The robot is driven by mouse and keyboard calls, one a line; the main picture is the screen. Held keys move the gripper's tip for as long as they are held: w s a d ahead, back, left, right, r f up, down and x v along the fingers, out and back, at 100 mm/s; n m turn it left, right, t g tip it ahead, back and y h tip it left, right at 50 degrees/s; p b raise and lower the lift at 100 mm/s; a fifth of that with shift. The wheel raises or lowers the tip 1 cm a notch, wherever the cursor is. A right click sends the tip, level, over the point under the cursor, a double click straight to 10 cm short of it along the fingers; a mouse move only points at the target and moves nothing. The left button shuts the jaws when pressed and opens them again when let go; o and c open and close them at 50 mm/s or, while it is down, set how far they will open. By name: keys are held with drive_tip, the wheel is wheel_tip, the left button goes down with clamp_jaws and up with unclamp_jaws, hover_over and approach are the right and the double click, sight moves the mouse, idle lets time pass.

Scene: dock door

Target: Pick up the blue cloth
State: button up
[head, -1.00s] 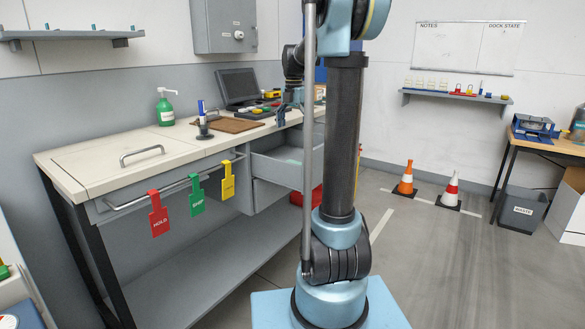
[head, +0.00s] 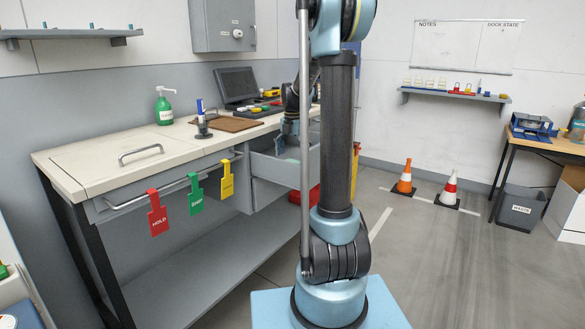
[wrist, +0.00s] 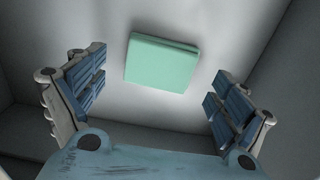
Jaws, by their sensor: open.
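A folded mint-green cloth (wrist: 162,63) lies flat on the floor of the open grey drawer (head: 270,170). I see no blue cloth; this one looks green. In the wrist view my gripper (wrist: 158,88) is open and empty. Its two blue-padded fingers stand apart, to the left and right of the cloth and nearer the bottom of the picture. They do not appear to touch it.
Drawer walls (wrist: 288,80) rise around the gripper. The workbench (head: 95,165) holds a green pump bottle (head: 164,106), a brown board (head: 232,124) and a monitor (head: 237,84). Red, green and yellow tags hang from its front rail. Two cones (head: 405,178) stand on the floor behind.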

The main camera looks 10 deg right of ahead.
drive_tip(key=shift+f, duration=1.05)
drive_tip(key=c, duration=1.1)
wheel_tip(320, 180, up, 10)
drive_tip(key=shift+r, duration=0.1)
drive_tip(key=o, duration=0.4)
drive_tip(key=c, duration=0.3)
